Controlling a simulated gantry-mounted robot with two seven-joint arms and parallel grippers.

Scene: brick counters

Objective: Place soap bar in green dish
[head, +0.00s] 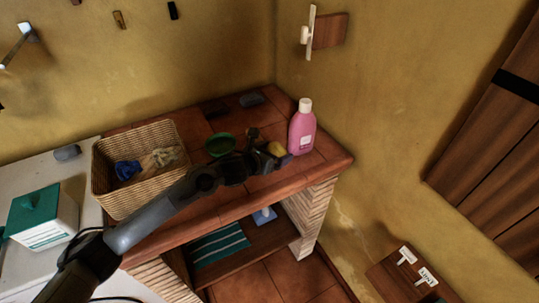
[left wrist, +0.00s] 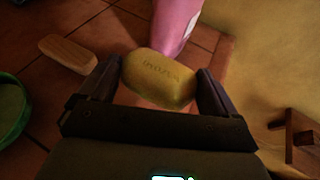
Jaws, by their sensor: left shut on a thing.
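The yellow soap bar (left wrist: 160,78) is held between the two fingers of my left gripper (left wrist: 160,88). In the head view the soap bar (head: 276,148) shows at the tip of my left gripper (head: 275,156), above or on the tiled counter near the pink bottle; its exact height is hard to tell. The green dish (head: 220,144) sits on the counter to the left of the gripper, partly behind my arm. The dish (left wrist: 12,112) also shows at the left edge of the left wrist view, cut off by the frame. My right gripper is not in view.
A pink bottle (head: 302,131) stands just right of the soap bar. A wicker basket (head: 140,193) with cloths is at the left. A pale wooden block-like item (left wrist: 68,54) lies between dish and gripper. A dark grey item (head: 251,100) lies at the back.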

